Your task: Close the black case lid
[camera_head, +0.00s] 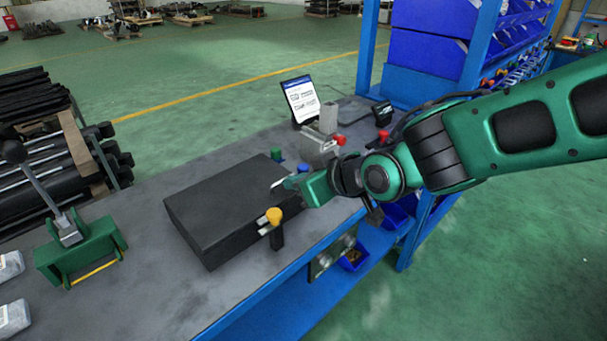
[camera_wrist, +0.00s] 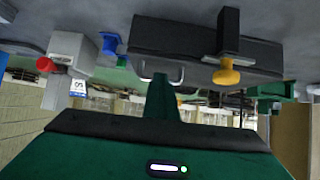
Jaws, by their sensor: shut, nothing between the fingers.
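The black case (camera_head: 225,205) lies on the grey workbench. Its top looks flat and level, with the lid down; no open gap shows. In the wrist view the case (camera_wrist: 180,38) appears upside down across the upper middle. My gripper (camera_head: 287,184) is shut and empty at the right end of the case, close to its top edge. I cannot tell whether it touches. In the wrist view my gripper (camera_wrist: 164,85) overlaps the case's lower edge, with pale metal loops on both sides of it. The case's right end is partly hidden by my gripper.
A yellow-knobbed black part (camera_head: 274,216) stands against the case's near side. Behind my gripper are a grey device with a red knob (camera_head: 340,140) and a tablet (camera_head: 301,100). A green lever stand (camera_head: 80,250) is left. The bench (camera_head: 150,290) is clear in front.

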